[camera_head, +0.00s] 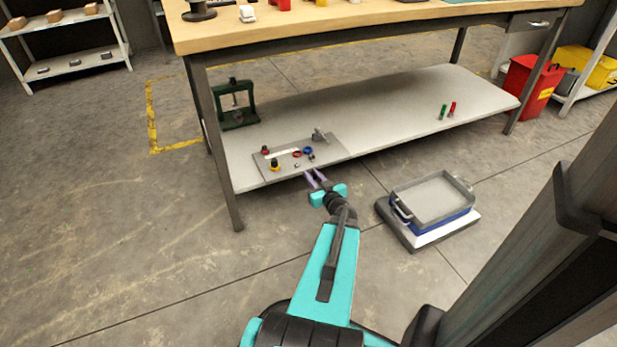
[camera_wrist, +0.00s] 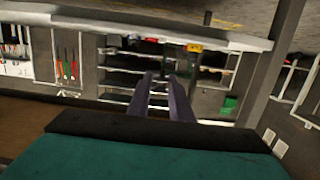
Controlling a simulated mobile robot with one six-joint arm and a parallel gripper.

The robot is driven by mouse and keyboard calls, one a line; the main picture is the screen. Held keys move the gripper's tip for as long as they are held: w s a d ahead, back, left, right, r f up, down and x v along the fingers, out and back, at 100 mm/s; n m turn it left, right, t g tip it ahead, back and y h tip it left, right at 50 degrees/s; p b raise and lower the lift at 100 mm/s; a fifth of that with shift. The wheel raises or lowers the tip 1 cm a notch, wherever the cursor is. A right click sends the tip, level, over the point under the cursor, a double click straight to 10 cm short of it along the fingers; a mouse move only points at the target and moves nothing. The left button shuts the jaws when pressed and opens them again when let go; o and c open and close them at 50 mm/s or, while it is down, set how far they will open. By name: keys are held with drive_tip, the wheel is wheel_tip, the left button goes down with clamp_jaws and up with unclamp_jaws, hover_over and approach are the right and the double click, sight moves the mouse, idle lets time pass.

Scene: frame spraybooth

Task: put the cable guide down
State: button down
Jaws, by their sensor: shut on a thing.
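My gripper (camera_head: 314,178) has purple fingers and is at the front edge of the bench's lower shelf, just in front of a grey board. In the wrist view the two fingers (camera_wrist: 165,95) reach forward with a narrow gap between them. A small dark piece, seemingly the cable guide (camera_wrist: 163,75), shows at their tips; its shape is too small to tell, and the head view does not show it clearly. The grey board (camera_head: 330,151) lies on the lower shelf (camera_head: 375,105) and carries red, yellow and blue round parts and a grey upright piece (camera_head: 319,135).
A green press (camera_head: 237,105) stands at the shelf's left end. Green and red small cylinders (camera_head: 448,110) stand toward its right. The shelf's middle is clear. The wooden bench top (camera_head: 300,25) hangs above.

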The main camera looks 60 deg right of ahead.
idle(0.6)
drive_tip(key=shift+w+a+r, duration=0.1)
drive_tip(key=shift+w+r, duration=0.05)
drive_tip(key=shift+w, duration=0.05)
drive_tip(key=w+a+r+n+t+y, duration=0.2)
drive_tip(key=w+a+r+n+y, duration=0.2)
drive_tip(key=w+a+r+y, duration=0.55)
drive_tip(key=w+a+r+n+t+y, duration=0.15)
drive_tip(key=w+a+r+n, duration=0.35)
drive_tip(key=w+a, duration=0.95)
drive_tip(key=w+a+r+n+g+y, duration=0.25)
drive_tip(key=a+r+y, duration=0.2)
drive_tip(key=a, duration=0.85)
drive_tip(key=w+a+r+n+g+y+p, duration=0.1)
drive_tip(key=a+r+n+g+y, duration=0.3)
drive_tip(key=a, duration=0.9)
drive_tip(key=w+a+r+n+g+y, duration=0.1)
drive_tip(key=w+a+r+n+y, duration=0.15)
drive_tip(key=a+r, duration=0.7)
wheel_tip(320, 180, up, 19)
drive_tip(key=a+p, duration=0.3)
drive_tip(key=p, duration=2.7)
drive_tip(key=shift+s+y+p, duration=0.35)
drive_tip(key=shift+s+y, duration=0.05)
drive_tip(key=shift+d+f, duration=0.15)
